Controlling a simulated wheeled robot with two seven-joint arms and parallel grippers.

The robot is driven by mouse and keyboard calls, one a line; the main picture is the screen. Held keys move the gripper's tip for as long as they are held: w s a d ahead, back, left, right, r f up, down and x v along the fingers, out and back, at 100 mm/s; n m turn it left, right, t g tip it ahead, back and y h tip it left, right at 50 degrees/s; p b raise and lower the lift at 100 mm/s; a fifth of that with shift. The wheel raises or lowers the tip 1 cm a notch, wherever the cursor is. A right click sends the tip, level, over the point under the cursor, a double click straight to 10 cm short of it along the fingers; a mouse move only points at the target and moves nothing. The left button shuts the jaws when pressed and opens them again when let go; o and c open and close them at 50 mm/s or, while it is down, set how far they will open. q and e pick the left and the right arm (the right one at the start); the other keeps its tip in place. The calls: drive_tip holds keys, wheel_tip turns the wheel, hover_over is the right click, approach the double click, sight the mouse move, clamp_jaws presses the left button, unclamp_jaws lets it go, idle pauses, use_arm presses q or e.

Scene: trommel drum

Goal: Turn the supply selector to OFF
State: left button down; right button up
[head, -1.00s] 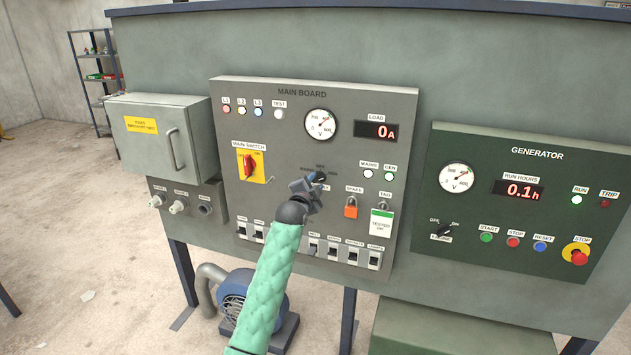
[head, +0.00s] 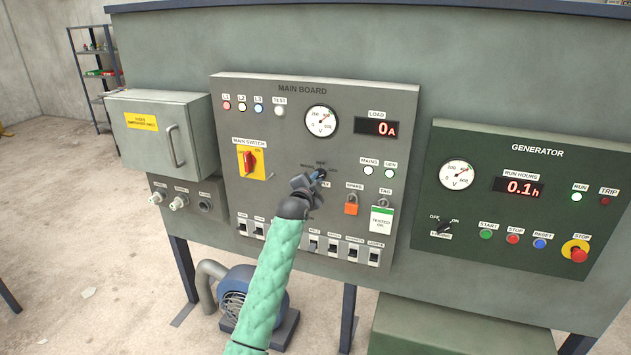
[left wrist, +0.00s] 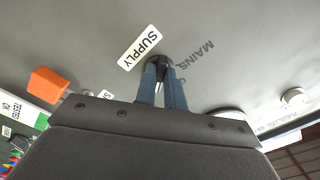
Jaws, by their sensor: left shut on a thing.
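The supply selector is a small dark knob (head: 322,173) in the lower middle of the grey main board (head: 225,130). Position markings surround it, with MAINS legible at its left in the head view. My left gripper (head: 317,177) is at the knob and shut on it, hiding part of it and its label. In the left wrist view, the two blue fingers (left wrist: 164,82) close around the dark knob (left wrist: 164,60), next to the white SUPPLY label (left wrist: 140,47). The knob's exact pointing direction is hard to tell. My right gripper is not in view.
Close to the knob are an orange padlock (head: 351,208), a hanging tag (head: 381,220) and a row of breaker switches (head: 333,246) below. The red main switch (head: 250,161) is to the left. The green generator panel (head: 590,160) is at the right.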

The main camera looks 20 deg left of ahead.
use_arm(q)
drive_tip(key=n, duration=0.3)
drive_tip(key=shift+d+f+n, duration=0.1)
drive_tip(key=shift+n, duration=0.2)
drive_tip(key=shift+d+n, duration=0.1)
drive_tip(key=shift+n, duration=3.8)
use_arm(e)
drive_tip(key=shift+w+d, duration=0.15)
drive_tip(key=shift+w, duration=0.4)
